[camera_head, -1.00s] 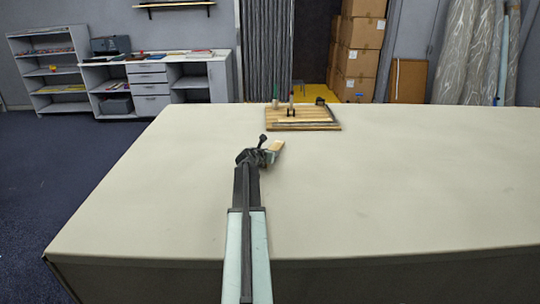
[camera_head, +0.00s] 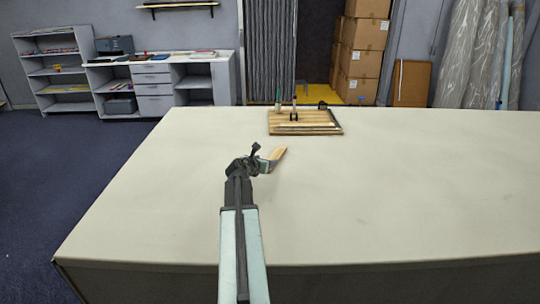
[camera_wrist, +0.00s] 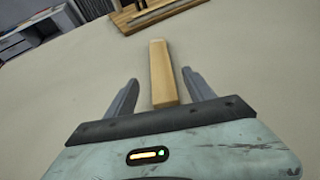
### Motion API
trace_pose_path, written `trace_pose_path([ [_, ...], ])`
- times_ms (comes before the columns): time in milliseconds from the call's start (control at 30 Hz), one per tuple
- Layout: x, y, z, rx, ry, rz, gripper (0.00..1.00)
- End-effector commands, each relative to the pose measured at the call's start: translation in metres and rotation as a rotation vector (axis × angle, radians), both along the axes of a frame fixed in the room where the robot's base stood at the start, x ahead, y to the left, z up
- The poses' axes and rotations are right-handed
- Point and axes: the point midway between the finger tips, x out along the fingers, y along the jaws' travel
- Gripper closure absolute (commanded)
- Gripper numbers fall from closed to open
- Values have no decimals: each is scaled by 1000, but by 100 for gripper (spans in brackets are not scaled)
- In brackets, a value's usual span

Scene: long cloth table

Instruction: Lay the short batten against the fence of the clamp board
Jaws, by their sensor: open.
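The short batten (camera_head: 278,154) is a pale wooden strip lying on the cloth table, just beyond my gripper. My gripper (camera_head: 265,164) is open, low over the table. In the wrist view, the batten (camera_wrist: 161,75) points away from me, its near end between the two dark fingers (camera_wrist: 160,90), with a gap on either side.
The cream table (camera_head: 400,190) is bare between the batten and the clamp board and widely clear to the right. Shelves (camera_head: 55,70), a cabinet (camera_head: 160,85) and stacked cartons (camera_head: 360,50) stand beyond the table.

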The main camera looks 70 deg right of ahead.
Motion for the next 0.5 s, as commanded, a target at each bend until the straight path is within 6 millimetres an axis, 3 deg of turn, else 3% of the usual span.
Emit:
trace_pose_path([
  [67, -1, 16, 9, -1, 1, 1, 38],
  [200, 1, 23, 10, 0, 1, 1, 35],
  [400, -1, 4, -21, 0, 1, -2, 34],
  [500, -1, 3, -17, 0, 0, -1, 34],
])
